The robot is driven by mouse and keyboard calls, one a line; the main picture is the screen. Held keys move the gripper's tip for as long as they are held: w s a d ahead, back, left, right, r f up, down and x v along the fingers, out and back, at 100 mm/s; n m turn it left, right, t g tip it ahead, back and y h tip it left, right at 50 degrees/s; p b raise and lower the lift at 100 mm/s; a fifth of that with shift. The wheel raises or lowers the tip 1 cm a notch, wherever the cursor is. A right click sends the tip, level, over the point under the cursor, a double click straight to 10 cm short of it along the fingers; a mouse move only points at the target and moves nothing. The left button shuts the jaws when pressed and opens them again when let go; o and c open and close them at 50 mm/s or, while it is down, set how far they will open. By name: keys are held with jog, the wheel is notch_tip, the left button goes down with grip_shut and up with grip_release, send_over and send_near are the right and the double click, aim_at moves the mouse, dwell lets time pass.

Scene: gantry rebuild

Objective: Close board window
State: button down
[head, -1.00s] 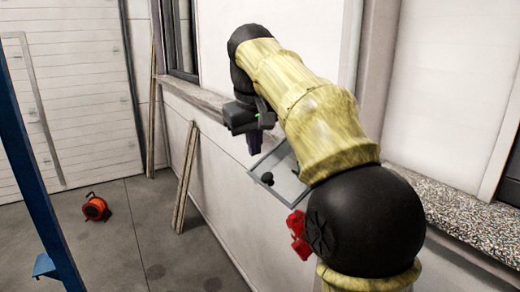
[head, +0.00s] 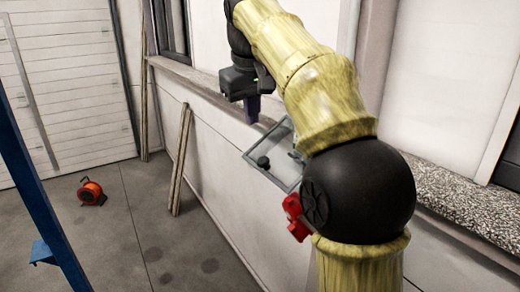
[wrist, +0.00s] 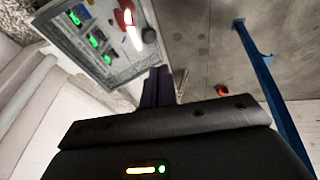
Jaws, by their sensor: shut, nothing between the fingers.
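The board window, a grey-framed clear pane (head: 274,158) with a dark round knob, juts out at a slant from the wall in the head view, partly hidden by my arm. My gripper (head: 252,110) is shut and empty, fingers pointing down, above and left of the pane in the picture. In the wrist view the grey board (wrist: 118,72) fills the upper left, with several green-lit switches and a red and white part. My dark purple fingers (wrist: 158,88) show together close to the board's lower right edge. I cannot tell whether they touch it.
A wall ledge (head: 205,92) runs behind my gripper. Wooden planks (head: 181,160) lean on the wall. A red part (head: 296,216) shows beside my arm. An orange reel-like object (head: 91,192) lies on open floor, and a blue post (head: 38,190) stands at left.

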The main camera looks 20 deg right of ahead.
send_over(261, 160)
jog(key=s+a, duration=0.1)
jog(key=s, duration=0.1)
notch_tip(261, 160, down, 8)
jog(key=shift+p+x, duration=0.45)
jog(key=shift+x, duration=0.5)
jog(key=shift+d, duration=0.2)
